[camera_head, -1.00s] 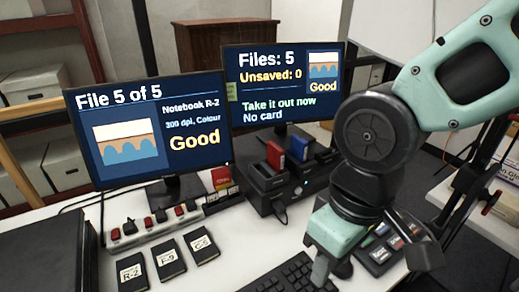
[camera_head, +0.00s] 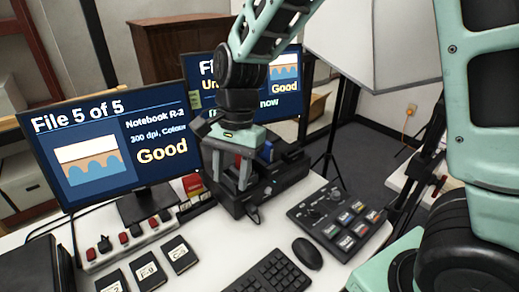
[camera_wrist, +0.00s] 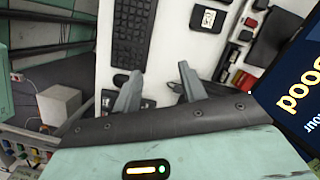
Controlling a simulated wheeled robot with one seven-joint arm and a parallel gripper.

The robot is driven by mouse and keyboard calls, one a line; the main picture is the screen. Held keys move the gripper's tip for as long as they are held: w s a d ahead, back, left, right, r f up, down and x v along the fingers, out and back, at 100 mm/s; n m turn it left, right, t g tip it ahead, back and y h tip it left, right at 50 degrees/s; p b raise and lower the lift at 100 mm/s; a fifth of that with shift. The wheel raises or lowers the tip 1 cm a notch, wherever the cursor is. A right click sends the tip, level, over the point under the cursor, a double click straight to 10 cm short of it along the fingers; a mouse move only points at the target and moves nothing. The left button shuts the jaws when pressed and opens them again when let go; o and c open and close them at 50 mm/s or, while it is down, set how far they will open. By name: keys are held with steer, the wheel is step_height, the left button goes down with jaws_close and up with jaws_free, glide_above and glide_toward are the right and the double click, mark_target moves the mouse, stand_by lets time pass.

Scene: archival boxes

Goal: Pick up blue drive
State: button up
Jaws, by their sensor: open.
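The blue drive (camera_head: 267,152) stands upright in a black dock (camera_head: 292,178) in front of the right monitor, partly hidden by my gripper in the head view. My gripper (camera_head: 231,184) is open and empty, fingers pointing down, over the left part of the dock and to the left of the blue drive. A reddish drive shows only in part behind the fingers. In the wrist view my gripper (camera_wrist: 158,80) shows its two spread fingers with nothing between them; I cannot make out the blue drive there.
The left monitor (camera_head: 110,140) stands close to my gripper's left. A control panel (camera_head: 340,222), a mouse (camera_head: 307,253) and a keyboard (camera_head: 265,275) lie nearer. Black notebooks (camera_head: 180,254) and a switched power strip (camera_head: 125,240) are at lower left.

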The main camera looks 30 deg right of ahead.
steer(key=w+d+r+m+p, duration=0.1)
steer(key=w+d+m+p, duration=0.3)
steer(key=w+d+m, duration=0.55)
steer(key=m+t+h+p, duration=0.15)
steer(key=m+p, duration=0.25)
steer(key=m, duration=1)
glide_toward(267, 141)
steer(key=shift+h, duration=0.35)
steer(key=f+p, duration=0.1)
steer(key=f, duration=0.1)
steer(key=f+p, duration=0.1)
steer(key=f, duration=0.2)
steer(key=f+p, duration=0.2)
steer(key=shift+w+a+f, duration=0.1)
steer(key=shift+a+f, duration=0.2)
steer(key=shift+a, duration=0.05)
steer(key=shift+w+a+f+p, duration=0.1)
steer(key=shift+f+p, duration=0.7)
steer(key=shift+f, duration=0.55)
steer(key=shift+w+a+f+p, duration=0.1)
steer(key=shift+f+p, duration=0.7)
steer(key=shift+f, duration=0.55)
jaws_close()
